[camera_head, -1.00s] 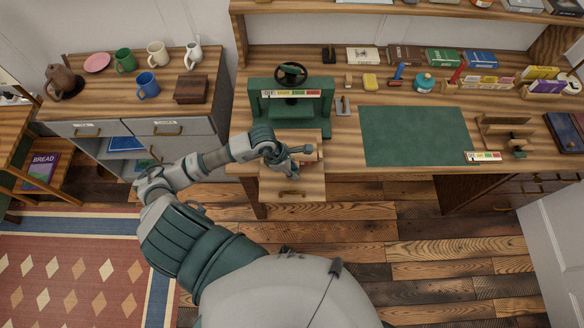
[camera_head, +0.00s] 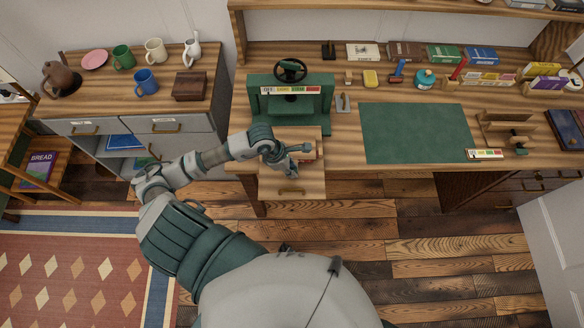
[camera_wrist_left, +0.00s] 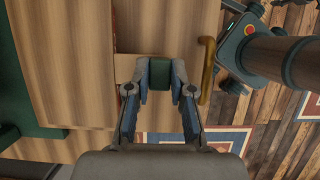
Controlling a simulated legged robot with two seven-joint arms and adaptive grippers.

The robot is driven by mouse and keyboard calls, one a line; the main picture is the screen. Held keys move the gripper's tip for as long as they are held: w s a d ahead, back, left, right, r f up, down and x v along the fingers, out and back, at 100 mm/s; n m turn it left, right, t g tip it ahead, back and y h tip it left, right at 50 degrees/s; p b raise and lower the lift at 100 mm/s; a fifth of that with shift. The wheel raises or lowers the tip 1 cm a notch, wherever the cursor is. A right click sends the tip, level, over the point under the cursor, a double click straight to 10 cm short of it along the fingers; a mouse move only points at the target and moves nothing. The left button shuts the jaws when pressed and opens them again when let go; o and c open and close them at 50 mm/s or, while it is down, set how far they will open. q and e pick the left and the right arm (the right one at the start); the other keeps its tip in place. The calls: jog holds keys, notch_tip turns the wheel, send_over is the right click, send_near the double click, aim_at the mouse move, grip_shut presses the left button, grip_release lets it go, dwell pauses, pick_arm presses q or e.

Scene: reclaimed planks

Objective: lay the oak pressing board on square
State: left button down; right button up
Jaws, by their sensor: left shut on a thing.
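My left gripper (camera_head: 298,158) is low over a light wooden drawer-like panel (camera_head: 283,184) that juts out in front of the green press (camera_head: 290,100). In the left wrist view, the gripper (camera_wrist_left: 160,75) is shut on a dark green block (camera_wrist_left: 160,71). I cannot tell whether this block is part of the oak pressing board. Light wood (camera_wrist_left: 165,25) lies just beyond the fingertips, with a brass handle (camera_wrist_left: 207,70) to its right. In the head view, a small reddish-brown thing (camera_head: 311,149) shows beside the gripper, partly hidden. My right gripper is not in view.
A green mat (camera_head: 415,133) lies on the desk right of the press. Books, small tools and wooden racks (camera_head: 507,125) stand along the back and right. A cabinet (camera_head: 185,130) with crockery stands at the left. The mat is mostly clear.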

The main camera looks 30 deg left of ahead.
pick_arm(q)
jog(key=shift+a, duration=0.1)
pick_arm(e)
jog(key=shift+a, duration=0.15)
pick_arm(q)
jog(key=shift+a+f, duration=0.1)
jog(key=shift+a, duration=0.05)
jog(key=c, duration=0.9)
grip_release()
jog(key=shift+a, duration=0.25)
jog(key=shift+c, duration=0.2)
jog(key=shift+d, duration=0.1)
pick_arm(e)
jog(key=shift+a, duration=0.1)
pick_arm(q)
jog(key=shift+d, duration=0.1)
jog(key=shift+r, duration=0.2)
jog(key=v, duration=1.1)
jog(key=shift+a+r, duration=0.2)
